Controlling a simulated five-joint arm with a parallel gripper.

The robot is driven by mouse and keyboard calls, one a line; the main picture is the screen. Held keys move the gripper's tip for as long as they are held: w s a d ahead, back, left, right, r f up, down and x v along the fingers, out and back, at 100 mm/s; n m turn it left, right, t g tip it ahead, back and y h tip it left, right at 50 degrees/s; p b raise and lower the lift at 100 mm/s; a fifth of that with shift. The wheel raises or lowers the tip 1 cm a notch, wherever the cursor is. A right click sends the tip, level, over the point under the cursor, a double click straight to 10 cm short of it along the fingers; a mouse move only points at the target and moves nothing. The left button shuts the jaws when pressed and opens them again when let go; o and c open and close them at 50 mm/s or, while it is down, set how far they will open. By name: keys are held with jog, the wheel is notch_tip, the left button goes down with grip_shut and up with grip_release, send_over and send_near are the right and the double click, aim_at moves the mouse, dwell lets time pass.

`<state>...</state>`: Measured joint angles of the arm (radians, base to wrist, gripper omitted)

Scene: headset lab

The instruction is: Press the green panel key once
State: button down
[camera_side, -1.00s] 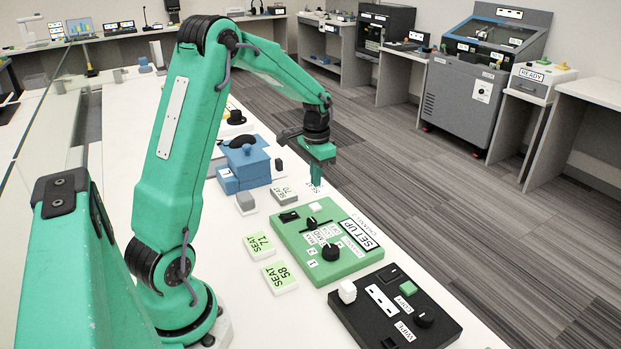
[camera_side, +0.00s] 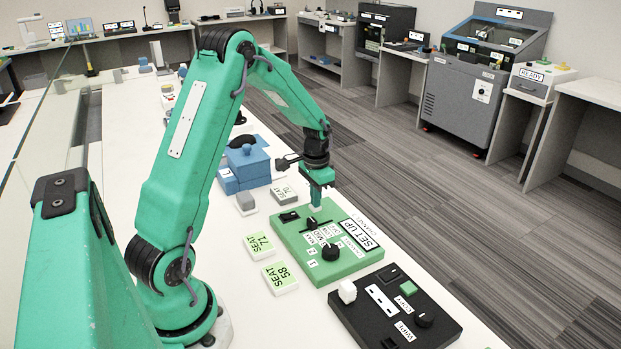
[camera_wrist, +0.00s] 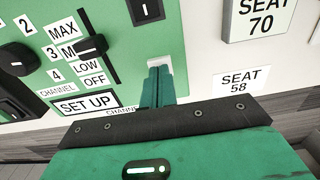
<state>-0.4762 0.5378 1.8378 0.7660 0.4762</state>
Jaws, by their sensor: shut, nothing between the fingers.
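A green panel (camera_side: 350,262) marked SET UP lies on the white table; it also fills the left of the wrist view (camera_wrist: 150,30). A white square key (camera_wrist: 160,62) sits near its edge, partly hidden by my fingers in both views. My gripper (camera_side: 316,204) is shut and empty, pointing down. Its fingertips (camera_wrist: 158,72) are at the white key; I cannot tell whether they touch it. The panel also bears a slider (camera_wrist: 92,46), a black rocker switch (camera_side: 289,216) and a black knob (camera_side: 330,252). A separate black panel (camera_side: 366,323) carries a green square key (camera_side: 391,279).
A blue box (camera_side: 246,160) stands behind. The table's edge is close on the right.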

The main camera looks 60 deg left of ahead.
jog(key=shift+s+f, duration=0.1)
jog(key=shift+f, duration=0.95)
notch_tip(320, 180, up, 15)
jog(key=shift+w, duration=0.3)
dwell(0.6)
jog(key=s+d+r+t, duration=0.1)
jog(key=s+d+r, duration=0.3)
jog(key=d, duration=0.2)
jog(key=s+d+r+t, duration=0.2)
jog(key=s+d+r, duration=0.2)
jog(key=d, duration=0.3)
jog(key=s+d+t, duration=0.2)
jog(key=s+d, duration=0.6)
jog(key=s, duration=0.2)
jog(key=shift+s+t, duration=0.25)
jog(key=shift+t, duration=0.05)
